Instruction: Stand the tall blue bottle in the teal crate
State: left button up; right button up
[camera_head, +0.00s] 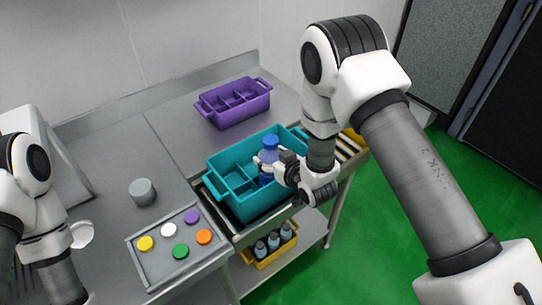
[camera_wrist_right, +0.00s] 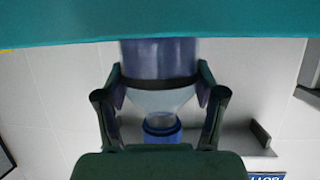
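The tall blue bottle (camera_head: 268,156) is upright over the right part of the teal crate (camera_head: 254,208), its lower part hidden behind the crate wall and my gripper. My right gripper (camera_head: 283,170) comes in from the right and is shut on the bottle. In the right wrist view, its fingers (camera_wrist_right: 160,88) press both sides of the bottle (camera_wrist_right: 160,62) near its shoulder, with the blue cap between them. The teal crate wall (camera_wrist_right: 60,27) hides the bottle's base, so I cannot tell if it touches the crate floor. My left gripper is out of view.
A purple divided crate (camera_head: 233,113) stands behind on the counter. A grey tray (camera_head: 150,272) with several coloured discs lies at front left, near a grey cylinder (camera_head: 143,192). A yellow crate (camera_head: 263,262) of bottles sits on the lower shelf.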

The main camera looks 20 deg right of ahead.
jog(key=o, duration=0.4)
jog(key=b+v, duration=0.3)
jog(key=v, duration=0.9)
jog(key=s+d+f+m+g+h+b, duration=0.1)
jog(key=s+f+g, duration=0.5)
jog(key=s+f, duration=0.6)
jog(key=s+d+f+m+g+h+b, duration=0.2)
jog(key=s+f+g, duration=0.5)
jog(key=s+f, duration=0.5)
notch_tip(320, 180, down, 4)
jog(key=shift+s+d+r, duration=0.15)
jog(key=shift+s+d, duration=0.05)
jog(key=shift+d, duration=0.7)
